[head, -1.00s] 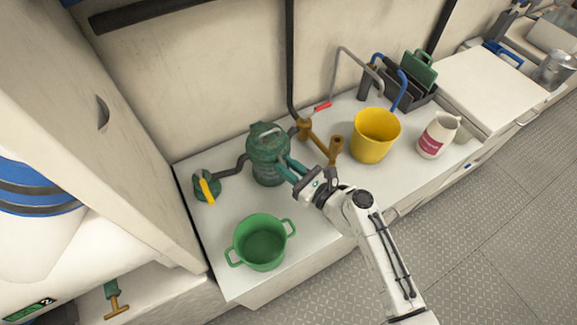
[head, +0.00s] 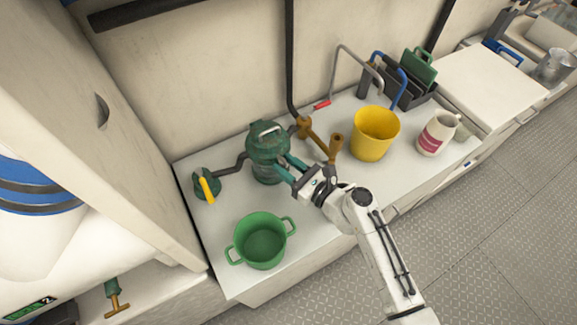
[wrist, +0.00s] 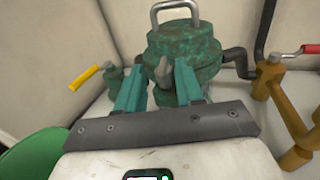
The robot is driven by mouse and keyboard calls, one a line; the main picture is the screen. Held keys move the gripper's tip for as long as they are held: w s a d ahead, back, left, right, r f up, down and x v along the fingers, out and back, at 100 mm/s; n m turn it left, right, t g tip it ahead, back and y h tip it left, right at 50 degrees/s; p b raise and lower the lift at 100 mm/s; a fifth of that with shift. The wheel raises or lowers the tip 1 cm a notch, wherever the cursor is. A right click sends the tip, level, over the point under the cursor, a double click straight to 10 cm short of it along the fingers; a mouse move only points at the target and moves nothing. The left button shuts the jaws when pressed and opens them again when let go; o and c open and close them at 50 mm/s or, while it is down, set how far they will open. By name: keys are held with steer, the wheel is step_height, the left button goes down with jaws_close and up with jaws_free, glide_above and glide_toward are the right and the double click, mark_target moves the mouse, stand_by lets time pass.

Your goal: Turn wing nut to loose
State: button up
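A green mottled strainer (head: 268,155) with a metal loop handle on its lid stands on the counter near the wall; it also shows in the wrist view (wrist: 190,45). A grey wing nut (wrist: 163,72) sits on its near side. In the head view I cannot make out the nut. My gripper (wrist: 160,68) has its two teal fingers apart, one on each side of the nut. The right finger looks close to the nut, and a gap shows on the left. I cannot see contact. In the head view my gripper (head: 281,166) reaches the strainer's right side.
A green pot (head: 260,241) stands in front of the strainer. A yellow-handled valve (head: 206,188) is left of it, with brown pipework and a red-handled lever (head: 322,105) right. A yellow bucket (head: 374,134) and white jug (head: 437,133) stand further right. Some bare counter lies between.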

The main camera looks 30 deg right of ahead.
mark_target(286, 165)
step_height(286, 165, up, 3)
steer(key=shift+a+r+p, duration=0.1)
steer(key=shift+p, duration=0.6)
steer(key=s+r, duration=0.9)
steer(key=s, duration=0.5)
steer(key=shift+r+p, duration=0.35)
steer(key=shift+r, duration=0.05)
steer(key=shift+o, duration=0.3)
steer(key=shift+a, duration=0.1)
